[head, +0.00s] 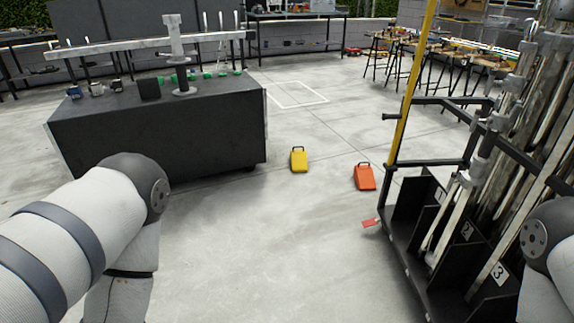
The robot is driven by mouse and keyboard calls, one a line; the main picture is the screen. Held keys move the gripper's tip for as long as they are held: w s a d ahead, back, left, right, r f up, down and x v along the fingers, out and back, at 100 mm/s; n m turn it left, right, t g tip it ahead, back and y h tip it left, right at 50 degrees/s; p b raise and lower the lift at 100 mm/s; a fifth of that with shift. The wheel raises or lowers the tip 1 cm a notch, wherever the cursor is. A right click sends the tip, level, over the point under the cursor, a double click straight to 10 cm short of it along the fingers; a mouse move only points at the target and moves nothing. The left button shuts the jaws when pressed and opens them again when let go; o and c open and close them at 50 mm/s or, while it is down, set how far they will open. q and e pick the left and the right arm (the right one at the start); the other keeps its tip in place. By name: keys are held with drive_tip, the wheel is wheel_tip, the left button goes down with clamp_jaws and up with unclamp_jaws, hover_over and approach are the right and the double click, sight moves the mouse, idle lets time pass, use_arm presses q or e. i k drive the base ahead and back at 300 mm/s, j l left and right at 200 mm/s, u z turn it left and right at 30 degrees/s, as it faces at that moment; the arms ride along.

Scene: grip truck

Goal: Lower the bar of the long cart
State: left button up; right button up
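A long black cart (414,268) stands at the right, with long metal stands in its numbered compartments. A yellow bar (408,104) rises nearly upright at the cart's far left end, leaning slightly right, and its top runs out of the frame. Black rails (432,162) of the cart's frame lie beside it. Which part is the bar of the task I cannot tell for sure; the yellow one stands out. My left arm shows at the lower left and my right arm at the lower right edge. Both grippers are out of view.
An orange case (364,177) and a yellow case (299,160) lie on the floor left of the cart. A red flat piece (371,223) is by the cart's base. A dark grey workbench (160,130) stands at the left.

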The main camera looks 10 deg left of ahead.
sight(430, 7)
drive_tip(key=i+j+z, duration=0.15)
drive_tip(key=i+z, duration=0.2)
drive_tip(key=i, duration=0.15)
drive_tip(key=i+j+z, duration=0.75)
drive_tip(key=i, duration=0.2)
drive_tip(key=i+j+z, duration=0.35)
drive_tip(key=j, duration=0.25)
drive_tip(key=i+j+z, duration=0.35)
drive_tip(key=j, duration=0.3)
drive_tip(key=i+j+z, duration=0.2)
drive_tip(key=j+z, duration=0.2)
drive_tip(key=j, duration=0.3)
drive_tip(key=i+j+z, duration=0.1)
drive_tip(key=j+z, duration=0.25)
drive_tip(key=j, duration=0.4)
drive_tip(key=j+z, duration=0.35)
drive_tip(key=j, duration=0.4)
